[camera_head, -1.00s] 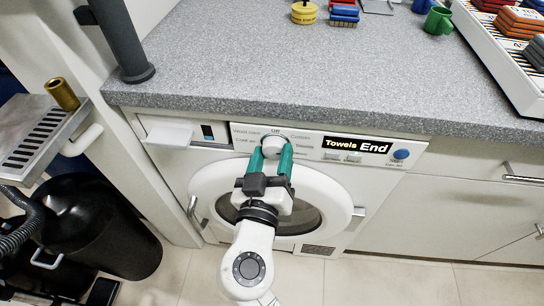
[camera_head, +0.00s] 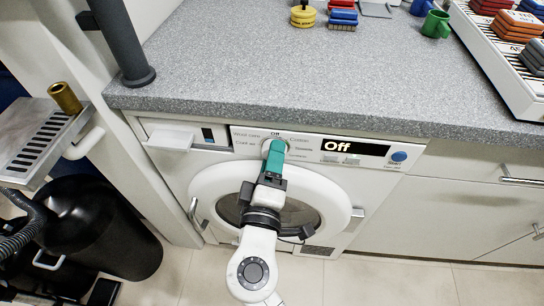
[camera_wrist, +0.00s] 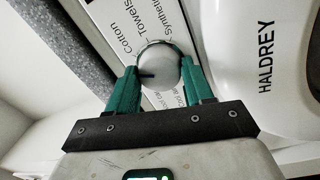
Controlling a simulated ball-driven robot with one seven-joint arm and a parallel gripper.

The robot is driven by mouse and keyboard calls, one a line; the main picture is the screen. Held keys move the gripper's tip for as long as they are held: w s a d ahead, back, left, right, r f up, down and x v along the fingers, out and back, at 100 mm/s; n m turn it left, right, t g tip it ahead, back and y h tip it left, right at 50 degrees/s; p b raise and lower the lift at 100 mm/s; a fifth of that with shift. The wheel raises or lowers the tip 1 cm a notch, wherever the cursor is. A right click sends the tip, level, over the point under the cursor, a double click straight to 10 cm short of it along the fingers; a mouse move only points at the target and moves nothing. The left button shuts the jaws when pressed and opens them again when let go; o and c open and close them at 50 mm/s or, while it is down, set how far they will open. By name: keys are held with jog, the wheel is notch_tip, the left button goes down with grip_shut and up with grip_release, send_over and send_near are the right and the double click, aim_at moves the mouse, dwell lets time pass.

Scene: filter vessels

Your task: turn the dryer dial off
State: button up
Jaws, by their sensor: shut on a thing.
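The dryer dial (camera_wrist: 158,62) is a round white knob with a silver rim and a dark pointer mark, on the dryer's panel. Program names are printed around it, with "Off" above it in the head view. The dryer's black display (camera_head: 356,147) reads "Off". My gripper (camera_head: 274,152) is shut on the dial, with one green finger on each side of it in the wrist view (camera_wrist: 160,75). In the head view the fingers hide most of the dial.
The white dryer (camera_head: 335,185) stands under a grey speckled counter (camera_head: 300,75) whose front edge overhangs the panel. A black tank (camera_head: 95,230) and a metal drip tray (camera_head: 35,140) stand at left. Floor is clear at the lower right.

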jog(key=n+p, duration=0.1)
jog(key=n, duration=0.4)
jog(key=shift+y+p, duration=0.3)
jog(key=shift+p, duration=0.1)
jog(key=shift+n, duration=0.4)
jog(key=o, duration=1)
jog(key=shift+o, duration=0.2)
jog(key=s, duration=1)
jog(key=shift+s+a+f, duration=0.2)
jog(key=shift+s+f, duration=0.15)
jog(key=shift+s, duration=0.05)
